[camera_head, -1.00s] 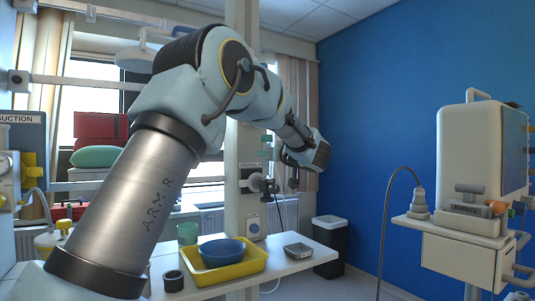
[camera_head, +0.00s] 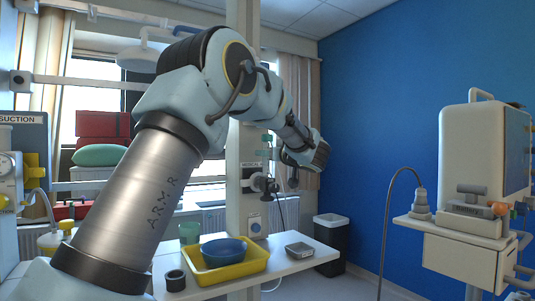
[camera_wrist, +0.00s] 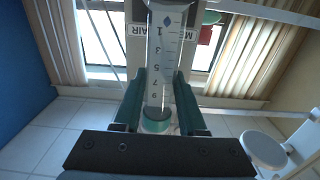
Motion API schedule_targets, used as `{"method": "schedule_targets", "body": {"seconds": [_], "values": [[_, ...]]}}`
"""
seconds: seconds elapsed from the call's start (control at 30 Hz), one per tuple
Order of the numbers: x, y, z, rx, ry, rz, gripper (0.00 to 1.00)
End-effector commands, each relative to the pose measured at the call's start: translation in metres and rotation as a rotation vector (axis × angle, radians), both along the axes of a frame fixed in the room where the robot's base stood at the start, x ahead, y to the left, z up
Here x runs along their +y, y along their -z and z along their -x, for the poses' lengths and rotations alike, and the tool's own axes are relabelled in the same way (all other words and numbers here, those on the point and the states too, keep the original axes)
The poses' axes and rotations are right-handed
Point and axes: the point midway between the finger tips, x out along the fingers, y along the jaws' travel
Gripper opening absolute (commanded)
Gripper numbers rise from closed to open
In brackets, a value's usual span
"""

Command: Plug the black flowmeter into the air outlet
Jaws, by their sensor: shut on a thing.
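The flowmeter (camera_wrist: 166,60) is a clear tube with a numbered scale and a teal band at one end. It stands between the two teal fingers of my gripper (camera_wrist: 159,78), which is shut on it. Behind it in the wrist view is a pale outlet panel (camera_wrist: 137,45) with the word AIR partly showing. In the head view the panel with a MEDICAL label (camera_head: 250,171) is on the pale column, and dark fittings (camera_head: 262,184) show just beside my gripper (camera_head: 291,181). Whether the flowmeter's plug touches the outlet is hidden.
Below, a white shelf (camera_head: 290,265) holds a yellow tray (camera_head: 225,272) with a blue bowl (camera_head: 222,249), a green cup (camera_head: 189,232), a black ring (camera_head: 175,280) and a grey metal dish (camera_head: 299,251). A bin (camera_head: 331,238) stands behind. A device on a cart (camera_head: 470,165) is at right.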

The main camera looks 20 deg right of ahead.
Motion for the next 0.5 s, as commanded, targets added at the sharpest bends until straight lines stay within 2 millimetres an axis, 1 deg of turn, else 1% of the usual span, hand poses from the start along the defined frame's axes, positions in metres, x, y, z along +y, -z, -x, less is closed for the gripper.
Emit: {"method": "schedule_targets", "body": {"seconds": [0.5], "values": [[0.0013,-0.001,-0.0074,-0.002,0.001,0.0,0.0]]}}
